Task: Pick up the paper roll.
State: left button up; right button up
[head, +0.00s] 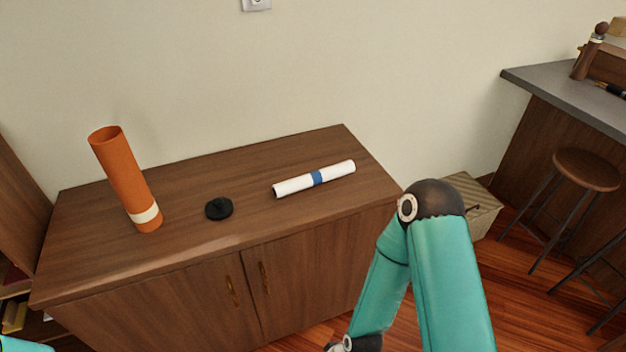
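The paper roll (298,184) is white with a blue band around its middle. It lies on its side on top of the brown wooden cabinet (190,182), toward the right end, tilted up to the right in the head view. Nothing touches it. My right arm's teal links rise at the lower right, in front of the cabinet, and its gripper is below the frame. Only a bit of teal from my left arm shows at the bottom left corner, and its gripper is out of view.
An orange tube (124,180) with a cream band stands upright at the cabinet's left. A black round lid (219,208) lies between tube and roll. A beige box (477,207) sits on the floor at right. A stool (586,170) and grey-topped counter (565,92) stand farther right.

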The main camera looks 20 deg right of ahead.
aim_at(284, 189)
jog(key=z, duration=0.2)
jog(key=i, duration=0.2)
jog(key=u, duration=2.8)
jog(key=k, duration=1.65)
jog(key=z, duration=1.5)
jog(key=i, duration=0.75)
jog(key=z, duration=0.05)
